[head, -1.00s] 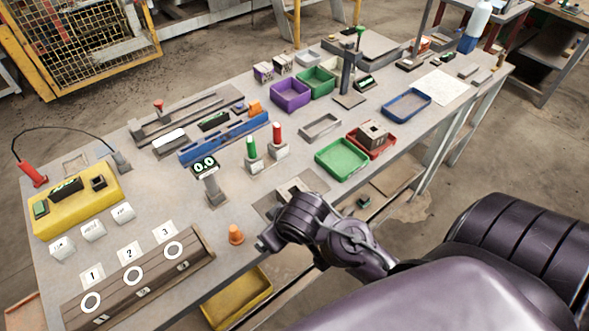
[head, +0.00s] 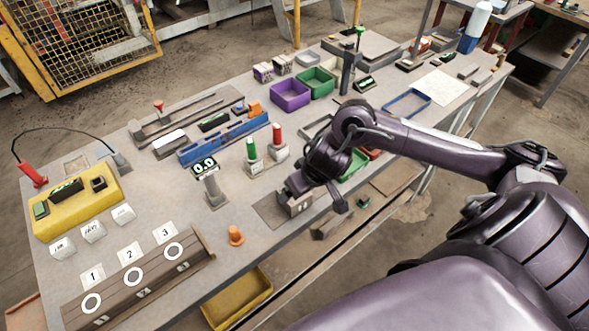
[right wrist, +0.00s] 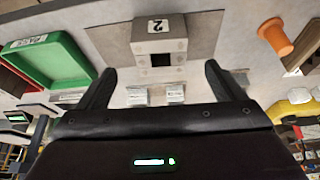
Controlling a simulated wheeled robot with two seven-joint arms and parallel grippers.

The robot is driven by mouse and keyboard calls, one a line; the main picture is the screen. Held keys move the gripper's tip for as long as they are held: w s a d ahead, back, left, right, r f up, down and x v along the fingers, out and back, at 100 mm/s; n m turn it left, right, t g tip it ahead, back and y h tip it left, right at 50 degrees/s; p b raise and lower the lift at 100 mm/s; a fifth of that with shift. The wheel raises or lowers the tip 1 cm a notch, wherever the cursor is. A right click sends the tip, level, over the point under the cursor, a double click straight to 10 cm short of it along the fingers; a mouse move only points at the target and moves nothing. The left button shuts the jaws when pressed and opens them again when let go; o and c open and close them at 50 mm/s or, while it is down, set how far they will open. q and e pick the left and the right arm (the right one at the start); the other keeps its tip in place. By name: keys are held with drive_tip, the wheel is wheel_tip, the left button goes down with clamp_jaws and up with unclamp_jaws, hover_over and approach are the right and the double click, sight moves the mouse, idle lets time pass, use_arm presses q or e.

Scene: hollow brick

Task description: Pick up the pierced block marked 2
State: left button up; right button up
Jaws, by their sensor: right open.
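The grey pierced block (right wrist: 160,45) marked 2 shows in the right wrist view with a dark square hole in its face. Its label is upside down there. It stands on a dark mat (right wrist: 205,32). My right gripper (right wrist: 157,76) is open, and the block lies just beyond and between its two fingertips, with no visible contact. In the head view, the block (head: 297,206) is partly hidden under the right gripper (head: 297,187), which is close above it. My left gripper is not in view.
A green tray (head: 354,164) is partly hidden behind my right arm. Red and green lamps (head: 277,142) stand behind the gripper. The table's front edge is close to the mat.

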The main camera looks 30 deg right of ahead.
sight(293, 208)
drive_tip(key=x, duration=0.7)
drive_tip(key=shift+w+f+b, duration=0.15)
drive_tip(key=shift+w+b, duration=0.15)
drive_tip(key=shift+w, duration=0.05)
drive_tip(key=c, duration=1.2)
drive_tip(key=shift+c, duration=0.3)
drive_tip(key=shift+r, duration=0.2)
